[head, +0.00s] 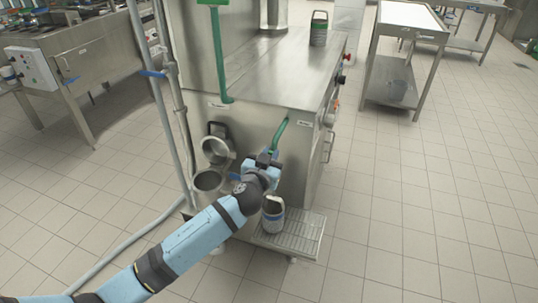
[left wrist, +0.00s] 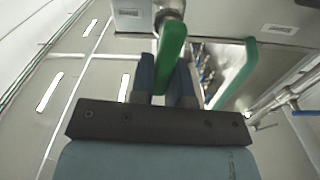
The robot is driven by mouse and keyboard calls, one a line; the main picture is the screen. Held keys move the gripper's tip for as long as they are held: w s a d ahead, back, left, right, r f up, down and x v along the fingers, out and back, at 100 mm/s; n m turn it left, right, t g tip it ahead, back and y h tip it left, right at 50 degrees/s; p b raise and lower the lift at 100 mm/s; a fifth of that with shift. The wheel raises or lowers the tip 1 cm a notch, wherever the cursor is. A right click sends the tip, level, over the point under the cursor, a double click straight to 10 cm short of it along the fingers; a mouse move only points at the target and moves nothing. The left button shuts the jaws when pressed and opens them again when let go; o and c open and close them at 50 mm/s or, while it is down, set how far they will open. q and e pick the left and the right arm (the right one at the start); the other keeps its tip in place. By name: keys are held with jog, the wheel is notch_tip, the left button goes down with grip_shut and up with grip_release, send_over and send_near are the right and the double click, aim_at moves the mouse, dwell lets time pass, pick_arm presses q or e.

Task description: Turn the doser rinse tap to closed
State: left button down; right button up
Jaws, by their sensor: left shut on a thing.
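A green tap lever (head: 280,133) sits on the front face of the steel machine, slanting down to my gripper. I take it for the doser rinse tap; its label is too small to read. My left gripper (head: 268,157) is at its lower end, partly hidden by my own wrist. In the left wrist view the green lever (left wrist: 172,46) stands between the two fingers of my left gripper (left wrist: 165,80), which is shut on it. The lever joins a round metal fitting at the top of that view. My right gripper is not in view.
A grey pail (head: 273,220) stands on a slatted steel step (head: 298,235) below my wrist. An open round metal hatch (head: 215,150) is left of the gripper. A vertical pipe with a blue handle (head: 152,73) stands further left.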

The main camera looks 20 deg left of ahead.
pick_arm(q)
jog(key=shift+d+f+m+p, duration=0.4)
jog(key=shift+d+f+m, duration=0.2)
jog(key=shift+m, duration=2.15)
jog(key=shift+d+f+m+p, duration=0.4)
jog(key=shift+f+m, duration=0.25)
jog(key=shift+m, duration=2.05)
jog(key=shift+d+f+m+p, duration=0.35)
jog(key=shift+d+f+m, duration=0.3)
jog(key=shift+m, duration=2.1)
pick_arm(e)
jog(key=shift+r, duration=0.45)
pick_arm(q)
jog(key=shift+f, duration=0.1)
jog(key=c, duration=1.1)
grip_release()
jog(key=shift+s, duration=0.1)
jog(key=s, duration=1.3)
jog(key=shift+s+a, duration=0.3)
jog(key=shift+s, duration=0.1)
